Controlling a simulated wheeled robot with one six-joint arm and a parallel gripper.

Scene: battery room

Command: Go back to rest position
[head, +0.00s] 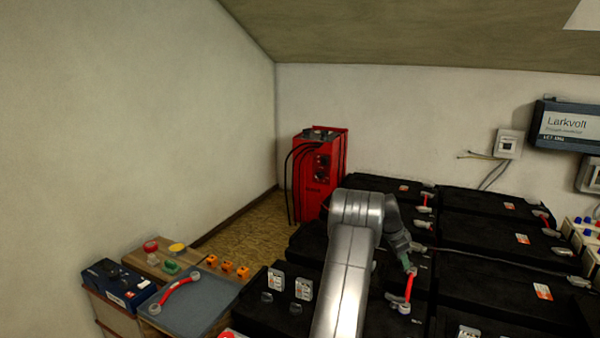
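My gripper (407,260) is small in the head view, at the end of my arm, pointing down over the black batteries (470,265). Its tip is just above or at the upper end of a red connector with grey ends (409,287). I cannot tell whether they touch, or whether the fingers are open or shut. My grey arm crosses the lower middle of the view and hides part of the batteries behind it.
A grey tray (205,308) at lower left holds another red connector (178,292). Beside it are a dark blue box (118,285) and a wooden board (150,262) with coloured knobs. A red charger cabinet (318,180) stands behind. The floor (250,228) before it looks clear.

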